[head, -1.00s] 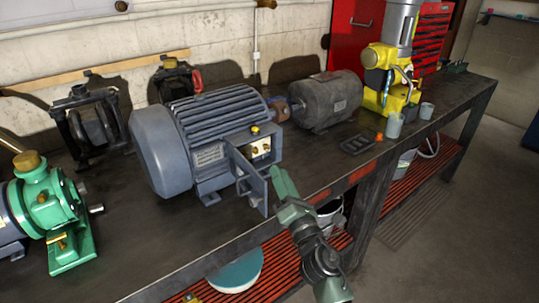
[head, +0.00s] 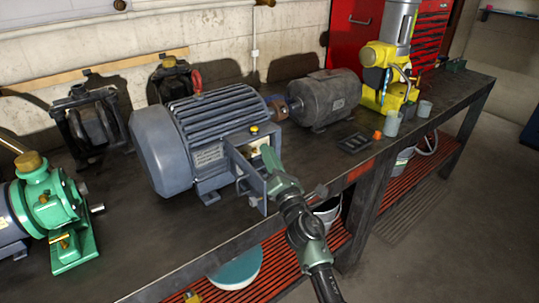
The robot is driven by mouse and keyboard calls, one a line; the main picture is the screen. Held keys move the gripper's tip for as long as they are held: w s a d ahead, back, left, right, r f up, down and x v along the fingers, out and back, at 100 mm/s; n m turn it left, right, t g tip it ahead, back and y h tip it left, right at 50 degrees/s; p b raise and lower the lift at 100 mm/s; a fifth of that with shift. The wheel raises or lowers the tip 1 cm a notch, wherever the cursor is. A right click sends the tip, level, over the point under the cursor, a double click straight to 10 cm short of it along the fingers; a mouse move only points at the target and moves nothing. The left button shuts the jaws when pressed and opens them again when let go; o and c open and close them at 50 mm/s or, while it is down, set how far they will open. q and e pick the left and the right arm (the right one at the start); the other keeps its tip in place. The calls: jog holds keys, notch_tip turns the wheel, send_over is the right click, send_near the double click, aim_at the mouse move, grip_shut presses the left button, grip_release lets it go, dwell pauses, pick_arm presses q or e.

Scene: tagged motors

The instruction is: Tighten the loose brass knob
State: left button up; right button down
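The large blue-grey motor (head: 165,150) stands on the workbench with an open terminal box on its right side. A brass knob (head: 254,129) shows at the top of that box. The box's pale inner face (head: 254,149) is partly covered by my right gripper, and the small brass parts in it are largely hidden. My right gripper (head: 267,158), green, reaches in from the lower right with its tips at the box opening. I cannot tell whether it touches a knob or how far its fingers are apart. My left gripper is not in view.
A green pump (head: 45,200) stands at left and a dark grey motor (head: 325,100) behind at right. A black tray (head: 355,142), an orange piece (head: 377,135) and grey cups (head: 393,124) lie further right. The bench (head: 150,235) is bare in front of the blue-grey motor.

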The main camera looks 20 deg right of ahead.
jog(key=shift+w+d+r+m+g+y+p, duration=0.3)
jog(key=shift+m+g+y, duration=1.2)
jog(key=shift+m, duration=3.85)
jog(key=shift+s+d+f+m+g+y+p, duration=0.3)
jog(key=shift+m+g+y, duration=1.15)
jog(key=shift+m, duration=3.95)
jog(key=shift+w+r+m+g+y+p, duration=0.2)
jog(key=shift+m+g+y+p, duration=0.85)
jog(key=shift+m, duration=4.3)
jog(key=shift+g+y+b, duration=0.3)
jog(key=shift+g+b, duration=0.2)
jog(key=shift+g, duration=0.1)
